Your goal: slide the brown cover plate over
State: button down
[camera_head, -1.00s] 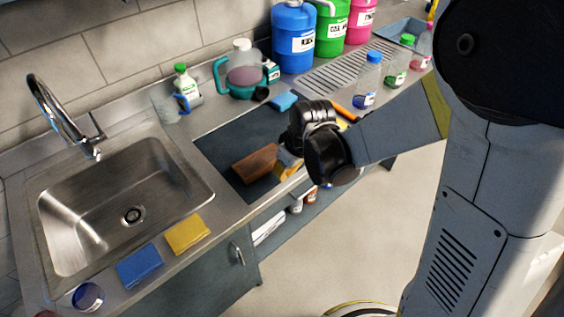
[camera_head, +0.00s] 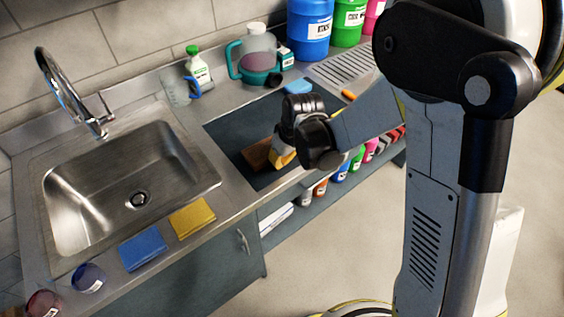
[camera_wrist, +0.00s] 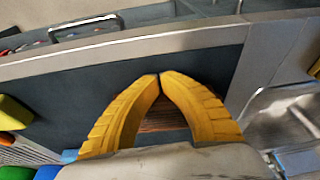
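The brown cover plate (camera_head: 257,153) lies within a dark rectangular area (camera_head: 226,131) of the counter, right of the sink. My gripper (camera_head: 282,159) is over that area at the plate's right side and hides part of it. In the wrist view, the two yellow fingers of my gripper (camera_wrist: 159,76) meet at their tips with nothing between them. A strip of the brown plate (camera_wrist: 163,117) shows through the gap between the fingers, behind them. Whether the fingers touch the plate cannot be told.
The steel sink (camera_head: 70,196) is to the left, with a yellow sponge (camera_head: 192,217) and a blue sponge (camera_head: 143,248) on its front rim. A teal-handled jug (camera_head: 256,58) and a light blue sponge (camera_head: 298,86) stand behind the dark area. Bottles fill a shelf below.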

aim_at(242, 130)
jog(key=w+a, duration=0.4)
jog(key=w, duration=0.1)
jog(key=w+a, duration=0.3)
jog(key=w, duration=0.2)
jog(key=w+a, duration=0.4)
jog(key=w, duration=0.1)
jog(key=shift+w+a, duration=0.15)
jog(key=shift+a, duration=0.15)
jog(key=shift+d, duration=0.1)
